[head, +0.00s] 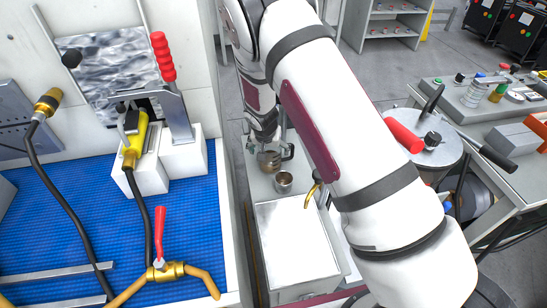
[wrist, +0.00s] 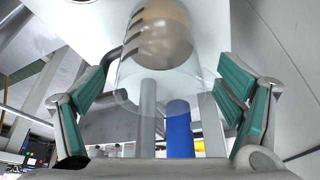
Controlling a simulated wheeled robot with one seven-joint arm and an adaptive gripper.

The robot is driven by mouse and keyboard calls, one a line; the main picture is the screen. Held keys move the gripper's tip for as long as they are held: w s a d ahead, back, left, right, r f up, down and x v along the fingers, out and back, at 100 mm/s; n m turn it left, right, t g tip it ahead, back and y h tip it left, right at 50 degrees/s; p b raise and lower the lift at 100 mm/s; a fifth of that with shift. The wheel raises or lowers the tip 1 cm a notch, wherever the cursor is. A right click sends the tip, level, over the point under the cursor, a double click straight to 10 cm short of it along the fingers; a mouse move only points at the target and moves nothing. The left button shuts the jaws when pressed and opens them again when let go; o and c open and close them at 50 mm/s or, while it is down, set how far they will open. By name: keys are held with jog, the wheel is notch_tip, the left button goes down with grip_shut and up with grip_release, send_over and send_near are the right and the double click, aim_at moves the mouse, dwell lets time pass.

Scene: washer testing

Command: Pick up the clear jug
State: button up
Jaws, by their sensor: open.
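The clear jug (wrist: 150,75) is a see-through cylinder with a brownish round end, seen between my fingers in the wrist view. In the head view the jug (head: 269,161) looks small and brownish and stands on a light surface beyond a metal cup. My gripper (wrist: 165,80) is open, with one teal-padded finger on each side of the jug and visible gaps to it. In the head view my gripper (head: 263,138) is just above and behind the jug, partly hidden by my arm. I cannot tell how deep the jug sits between the fingers.
A metal cup (head: 283,182) stands close in front of the jug. A brass spout (head: 311,194) and a bright metal-topped box (head: 295,240) are nearer. A white wall (head: 229,200) borders the left, with a blue mat (head: 190,225) beyond it. A cluttered bench (head: 500,160) stands right.

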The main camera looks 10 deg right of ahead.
jog(key=x, duration=0.5)
jog(key=shift+a, duration=0.1)
jog(key=shift+c, duration=0.6)
jog(key=c, duration=1)
